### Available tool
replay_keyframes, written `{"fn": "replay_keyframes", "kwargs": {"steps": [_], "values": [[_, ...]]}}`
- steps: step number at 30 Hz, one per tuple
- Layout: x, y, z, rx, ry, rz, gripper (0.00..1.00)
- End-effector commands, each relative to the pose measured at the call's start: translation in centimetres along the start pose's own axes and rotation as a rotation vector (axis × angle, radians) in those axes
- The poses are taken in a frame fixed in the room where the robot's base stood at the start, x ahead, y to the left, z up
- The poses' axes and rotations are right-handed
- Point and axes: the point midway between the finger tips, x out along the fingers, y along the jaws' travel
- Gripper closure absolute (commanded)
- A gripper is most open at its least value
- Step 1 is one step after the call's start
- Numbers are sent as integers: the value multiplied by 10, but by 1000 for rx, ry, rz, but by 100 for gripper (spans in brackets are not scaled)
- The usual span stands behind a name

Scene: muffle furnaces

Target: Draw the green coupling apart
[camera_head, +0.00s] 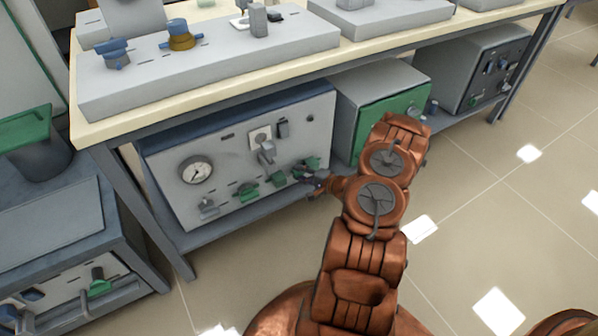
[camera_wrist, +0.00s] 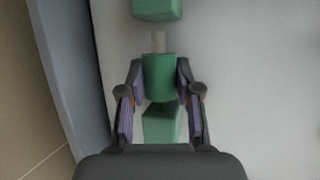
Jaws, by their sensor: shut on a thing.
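The green coupling (camera_wrist: 158,77) is a green cylinder between my gripper's fingers (camera_wrist: 160,74) in the wrist view. A short grey stub (camera_wrist: 158,42) shows at its far end, pointing to a separate green block (camera_wrist: 158,9) at the top edge. A pale gap seems to lie between stub and block. Another green part (camera_wrist: 161,123) shows behind the cylinder, between the fingers. In the head view my gripper (camera_head: 316,182) is at the lower right of the grey panel (camera_head: 225,150), and hides most of what it holds. My gripper is shut on the green cylinder.
Green fittings (camera_head: 247,191) sit along the panel's lower part, left of my gripper. A gauge (camera_head: 196,171) and a grey lever (camera_head: 267,152) are on the panel. The bench top (camera_head: 200,101) overhangs above. Open tiled floor (camera_head: 480,220) lies to the right.

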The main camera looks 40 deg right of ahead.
Motion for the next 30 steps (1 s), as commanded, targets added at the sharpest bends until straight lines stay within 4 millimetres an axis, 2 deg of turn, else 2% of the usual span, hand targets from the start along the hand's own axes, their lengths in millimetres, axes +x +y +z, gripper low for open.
{"fn": "replay_keyframes", "kwargs": {"steps": [1,5,6,12,23,30], "values": [[-4,6,-4,7,14,11,100],[-4,6,-5,6,15,10,100],[-4,6,-5,6,15,10,63],[-1,3,-2,1,6,5,42],[-1,0,-1,-1,3,1,41],[-22,-1,-3,-2,6,0,41]]}}
